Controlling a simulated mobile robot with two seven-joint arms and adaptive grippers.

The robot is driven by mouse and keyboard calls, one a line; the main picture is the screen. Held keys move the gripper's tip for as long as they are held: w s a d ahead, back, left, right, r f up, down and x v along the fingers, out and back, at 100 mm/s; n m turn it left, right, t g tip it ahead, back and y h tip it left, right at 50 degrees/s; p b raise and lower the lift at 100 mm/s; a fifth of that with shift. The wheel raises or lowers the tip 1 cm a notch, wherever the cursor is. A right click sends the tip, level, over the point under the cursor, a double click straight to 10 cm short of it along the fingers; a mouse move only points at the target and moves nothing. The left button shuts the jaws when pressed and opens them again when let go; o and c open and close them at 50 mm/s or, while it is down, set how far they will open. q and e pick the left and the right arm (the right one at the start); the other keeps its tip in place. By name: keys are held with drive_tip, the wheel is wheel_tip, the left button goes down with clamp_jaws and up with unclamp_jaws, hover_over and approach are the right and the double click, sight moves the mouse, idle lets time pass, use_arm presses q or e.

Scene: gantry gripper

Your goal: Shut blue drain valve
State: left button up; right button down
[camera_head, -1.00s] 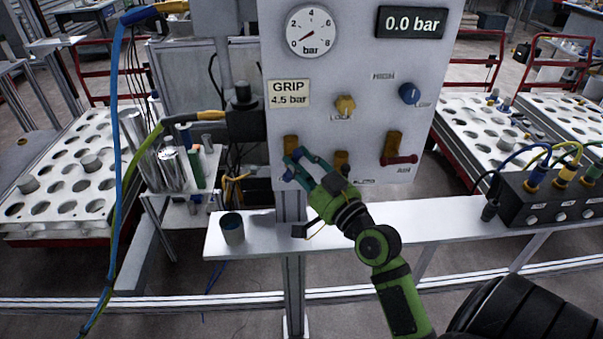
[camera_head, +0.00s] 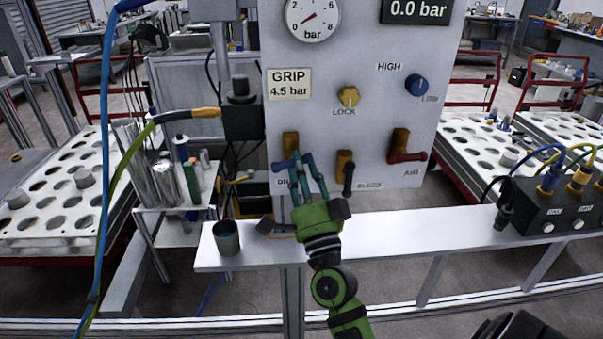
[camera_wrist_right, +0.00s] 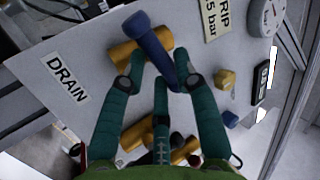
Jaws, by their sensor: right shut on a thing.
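The blue drain valve handle (camera_head: 283,165) is on a brass valve body (camera_head: 290,145) at the panel's lower left. It lies near level, its free end to the left. In the right wrist view the blue handle (camera_wrist_right: 152,47) crosses its brass body (camera_wrist_right: 125,56), beside the DRAIN label (camera_wrist_right: 67,80). My right gripper (camera_head: 300,158) is at this valve, its teal fingers shut on the handle; it also shows in the right wrist view (camera_wrist_right: 164,80). The fingers hide part of the handle in the head view. My left gripper is not in view.
Close to the right are a brass valve with a black handle (camera_head: 348,178) and one with a red handle (camera_head: 407,157). Above are a yellow knob (camera_head: 348,96) and a blue knob (camera_head: 416,85). A grey cup (camera_head: 227,238) stands on the white shelf (camera_head: 400,228) below.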

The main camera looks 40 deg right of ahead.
drive_tip(key=shift+r+m+g+h+b, duration=0.1)
drive_tip(key=shift+m+g+h+b, duration=0.2)
drive_tip(key=shift+m+h, duration=1.05)
drive_tip(key=shift+r+m+g+h+b, duration=0.15)
drive_tip(key=shift+m+g+h, duration=0.25)
drive_tip(key=shift+m+h, duration=0.9)
drive_tip(key=shift+m, duration=0.65)
drive_tip(key=c, duration=1.1)
unclamp_jaws()
drive_tip(key=shift+d+f, duration=0.1)
drive_tip(key=shift+o, duration=0.2)
drive_tip(key=shift+s+d, duration=0.1)
drive_tip(key=shift+f, duration=0.15)
drive_tip(key=v, duration=1.2)
